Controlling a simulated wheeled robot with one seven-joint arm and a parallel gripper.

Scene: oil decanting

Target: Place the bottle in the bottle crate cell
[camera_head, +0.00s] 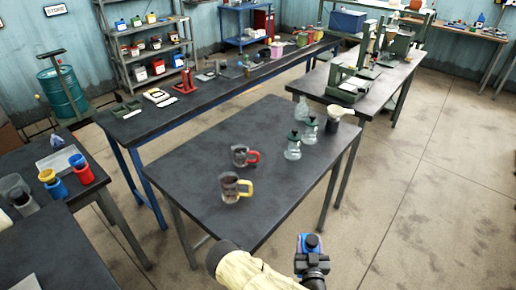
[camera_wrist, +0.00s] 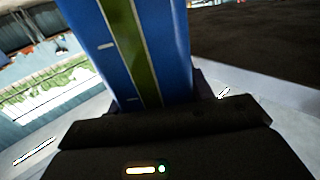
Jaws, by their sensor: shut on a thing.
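The bottle (camera_head: 305,243) is blue with a dark cap, held upright or nearly so in front of me at the bottom of the head view. In the wrist view the bottle (camera_wrist: 118,45) fills the upper middle, blue with a green stripe that shows its level. My gripper (camera_head: 312,264) is shut on the bottle, over the floor just off the near right side of the middle table. In the wrist view the dark jaws (camera_wrist: 165,122) close around its lower visible part. I cannot make out a bottle crate in either view.
The middle table (camera_head: 290,190) bears a yellow-handled jug (camera_head: 230,188), a red-handled jug (camera_head: 240,155), clear glass bottles (camera_head: 293,146) and a pale funnel (camera_head: 343,112). Its near right part is bare. A dark bench (camera_head: 45,255) stands at left. The floor (camera_head: 430,200) at right is open.

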